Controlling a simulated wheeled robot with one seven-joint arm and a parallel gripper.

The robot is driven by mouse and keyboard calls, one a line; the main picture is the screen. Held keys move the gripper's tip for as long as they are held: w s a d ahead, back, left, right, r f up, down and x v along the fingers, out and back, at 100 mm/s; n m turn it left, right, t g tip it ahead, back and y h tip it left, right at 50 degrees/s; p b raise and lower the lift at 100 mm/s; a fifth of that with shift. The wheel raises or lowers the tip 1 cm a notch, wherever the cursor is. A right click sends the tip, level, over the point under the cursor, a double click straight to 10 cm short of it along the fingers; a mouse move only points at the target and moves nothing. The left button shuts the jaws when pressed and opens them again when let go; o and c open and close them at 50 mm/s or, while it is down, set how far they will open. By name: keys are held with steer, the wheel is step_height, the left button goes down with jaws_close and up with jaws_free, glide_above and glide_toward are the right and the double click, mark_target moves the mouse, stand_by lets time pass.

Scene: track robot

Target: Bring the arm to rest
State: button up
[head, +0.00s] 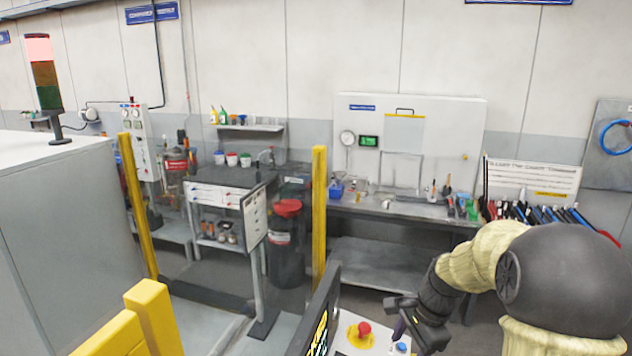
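My arm reaches in from the right of the head view, with a beige sleeve and dark joints. My gripper (398,322) is at its end, low in the picture, close to a control panel (350,347) with a red emergency button (364,328) on a yellow base and a blue button (402,347). The gripper looks dark and partly merges with the wrist, so I cannot tell whether its fingers are apart. I cannot tell whether it touches the panel.
Yellow posts (319,215) stand left of the arm. A grey machine cabinet (60,225) fills the left. Behind are a workbench (400,212) with tools, a red-lidded bin (287,245) and a small cart (215,195). Grey floor shows between them.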

steer(key=s+a+f+n+h+b, duration=0.1)
steer(key=s+a+f+n, duration=0.1)
steer(key=s+n, duration=0.5)
steer(key=s+a+f+n+t+h+b, duration=0.1)
steer(key=s+a+f+n+b, duration=0.1)
steer(key=s+n, duration=0.5)
steer(key=shift+s+f+n+t+h, duration=0.3)
steer(key=shift+s+f+h, duration=0.15)
steer(key=shift+f, duration=0.2)
